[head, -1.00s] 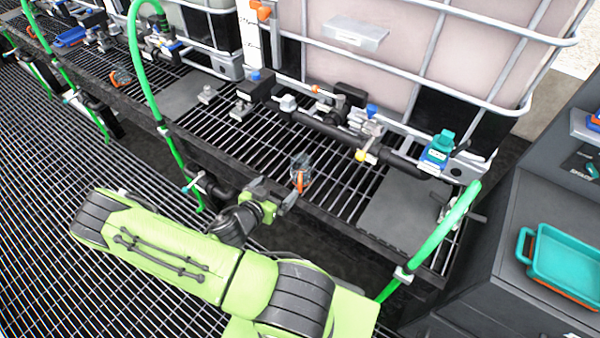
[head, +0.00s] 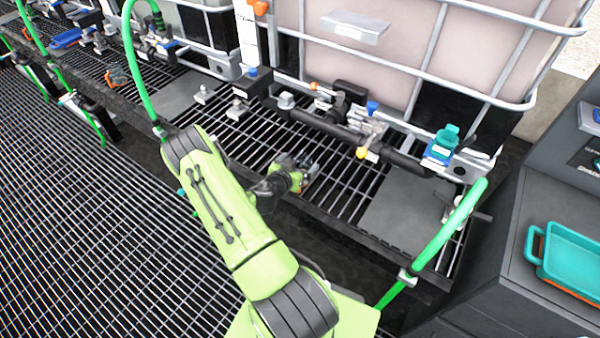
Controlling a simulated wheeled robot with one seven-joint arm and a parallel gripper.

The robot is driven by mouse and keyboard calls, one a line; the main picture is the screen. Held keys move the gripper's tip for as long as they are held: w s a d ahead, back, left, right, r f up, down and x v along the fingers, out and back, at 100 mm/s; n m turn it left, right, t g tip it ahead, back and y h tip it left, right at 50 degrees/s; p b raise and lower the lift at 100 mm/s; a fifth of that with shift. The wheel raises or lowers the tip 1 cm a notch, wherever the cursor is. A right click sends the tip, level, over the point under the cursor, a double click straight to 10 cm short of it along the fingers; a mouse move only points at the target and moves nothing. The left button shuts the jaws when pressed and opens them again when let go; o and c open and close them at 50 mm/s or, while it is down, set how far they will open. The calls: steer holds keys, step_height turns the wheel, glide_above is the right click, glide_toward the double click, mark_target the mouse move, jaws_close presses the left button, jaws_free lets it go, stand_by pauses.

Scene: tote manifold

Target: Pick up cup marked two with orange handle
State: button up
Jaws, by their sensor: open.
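A small clear cup with an orange handle (head: 312,169) stands on the black grating of the rack, in front of the pipe manifold. My gripper (head: 303,172) is open and right at this cup, covering most of it and nearly all of its handle. I cannot tell whether the fingers are around the cup or touching it. No number can be read on it. Another small item with orange (head: 115,76) sits farther left on the grating, too small to read.
Dark pipes with valves (head: 330,125) run just behind the cup, below a caged tank (head: 395,60). A green hose (head: 450,225) rises at the right front edge. A blue and teal container (head: 441,147) stands right of the pipes. A teal tray (head: 570,258) lies on the grey cabinet.

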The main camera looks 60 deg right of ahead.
steer(key=shift+d+f, duration=0.15)
steer(key=shift+d, duration=0.15)
steer(key=shift+a, duration=0.1)
steer(key=c, duration=1)
